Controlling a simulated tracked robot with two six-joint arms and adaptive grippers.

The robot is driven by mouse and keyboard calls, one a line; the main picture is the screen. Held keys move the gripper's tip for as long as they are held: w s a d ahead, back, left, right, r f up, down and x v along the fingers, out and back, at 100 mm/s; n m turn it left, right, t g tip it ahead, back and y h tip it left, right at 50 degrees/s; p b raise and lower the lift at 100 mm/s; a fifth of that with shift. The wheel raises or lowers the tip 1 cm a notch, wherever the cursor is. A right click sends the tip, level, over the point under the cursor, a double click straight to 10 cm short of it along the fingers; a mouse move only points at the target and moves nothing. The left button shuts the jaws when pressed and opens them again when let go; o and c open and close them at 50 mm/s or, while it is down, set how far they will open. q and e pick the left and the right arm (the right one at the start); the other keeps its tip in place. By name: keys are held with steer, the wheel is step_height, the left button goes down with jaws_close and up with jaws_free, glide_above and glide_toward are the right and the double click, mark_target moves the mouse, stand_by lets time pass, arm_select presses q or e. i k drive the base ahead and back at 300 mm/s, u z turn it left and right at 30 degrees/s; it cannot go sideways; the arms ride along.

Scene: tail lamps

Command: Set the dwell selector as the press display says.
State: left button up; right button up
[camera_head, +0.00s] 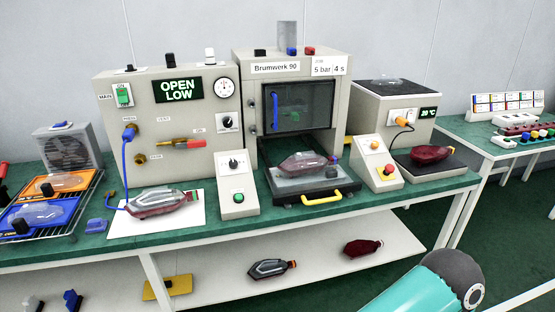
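The press (243,95) is a grey cabinet labelled "Brumwerk 90". A white plate (328,67) on it reads "5 bar 4 s". Its window door with a blue handle (275,107) is over an extended tray with a yellow handle (321,199); a tail lamp (303,163) lies on the tray. A grey control box (238,202) in front has a black knob (234,162) and a green button (239,197). Another black knob (227,123) is on the left panel. Which knob is the dwell selector, and their settings, are too small to tell. Neither gripper shows.
The left panel's display (178,89) reads "OPEN LOW"; a lamp (158,202) lies before it. My teal arm link (425,290) is at the lower right. Lamps lie on the lower shelf (210,262).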

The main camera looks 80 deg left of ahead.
mark_target(232, 164)
steer(key=z, duration=0.5)
steer(key=i, duration=0.35)
steer(key=u, duration=2.2)
steer(key=i, duration=0.15)
steer(key=u, duration=2.15)
steer(key=k, duration=0.55)
steer(key=u, duration=0.2)
steer(key=i, duration=1.6)
steer(key=z, duration=0.35)
